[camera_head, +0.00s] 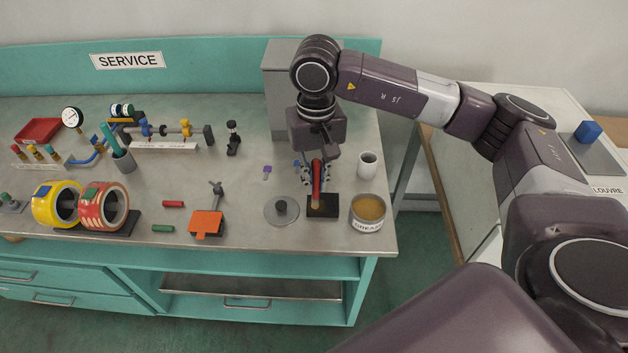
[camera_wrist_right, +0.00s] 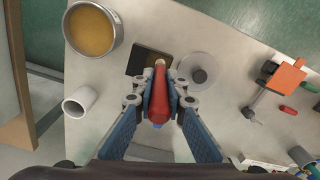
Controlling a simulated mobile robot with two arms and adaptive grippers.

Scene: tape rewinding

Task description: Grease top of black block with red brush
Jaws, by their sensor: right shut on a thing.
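My right gripper (camera_head: 317,176) is shut on the red brush (camera_head: 316,180) and holds it pointing down toward the black block (camera_head: 330,207). In the right wrist view the red brush (camera_wrist_right: 159,100) sits between the two fingers of my right gripper (camera_wrist_right: 159,98), with its pale tip over the black block (camera_wrist_right: 140,62). I cannot tell if the tip touches the block's top. The grease tin (camera_head: 367,212) stands right of the block, full of amber grease; it also shows in the right wrist view (camera_wrist_right: 93,30). My left gripper is not in view.
A round grey lid (camera_head: 282,211) with a dark knob lies left of the block. A white cup (camera_head: 367,165) stands behind the tin. An orange piece (camera_head: 206,223) and two tape rolls (camera_head: 80,205) are further left. The bench's front edge is close to the block.

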